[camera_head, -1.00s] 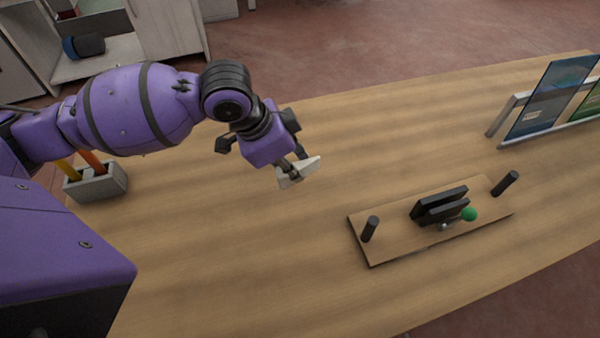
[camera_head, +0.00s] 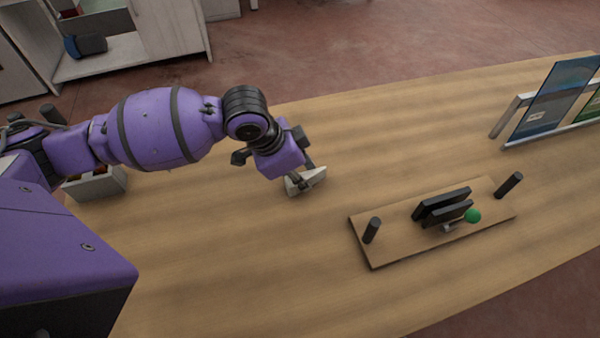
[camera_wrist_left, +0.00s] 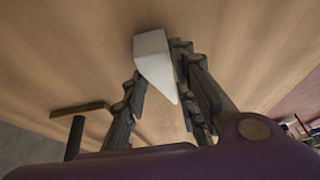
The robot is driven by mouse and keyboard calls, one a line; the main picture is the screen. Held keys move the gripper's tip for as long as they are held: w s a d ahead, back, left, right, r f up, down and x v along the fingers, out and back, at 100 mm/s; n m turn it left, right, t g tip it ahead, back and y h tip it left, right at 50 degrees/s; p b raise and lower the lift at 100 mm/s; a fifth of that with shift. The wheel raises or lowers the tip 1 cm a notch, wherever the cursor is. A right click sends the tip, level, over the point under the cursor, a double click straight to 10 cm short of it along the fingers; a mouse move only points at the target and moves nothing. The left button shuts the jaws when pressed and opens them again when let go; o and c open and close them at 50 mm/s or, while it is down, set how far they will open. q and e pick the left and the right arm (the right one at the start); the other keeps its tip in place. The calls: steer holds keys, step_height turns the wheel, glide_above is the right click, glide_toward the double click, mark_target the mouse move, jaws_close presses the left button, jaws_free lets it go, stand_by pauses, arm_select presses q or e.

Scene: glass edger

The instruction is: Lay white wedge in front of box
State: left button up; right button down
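A white wedge (camera_head: 306,181) is held between the fingers of my left gripper (camera_head: 300,176) over the middle of the table. In the left wrist view the wedge (camera_wrist_left: 154,60) sits between the two dark fingers (camera_wrist_left: 160,85), its narrow end pointing back toward the wrist. I cannot tell whether its underside touches the table. A grey box (camera_head: 98,187) stands at the table's left end, partly hidden behind my left arm. My right gripper is not in view.
A wooden board (camera_head: 385,245) with dark posts, black blocks and a green knob (camera_head: 472,215) lies right of the gripper. A rack with glass panels (camera_head: 550,100) stands at the far right. The table (camera_head: 220,260) is clear between the grey box and the board.

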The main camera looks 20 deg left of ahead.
arm_select(q)
steer(key=shift+o, duration=1.2)
steer(key=shift+r, duration=0.1)
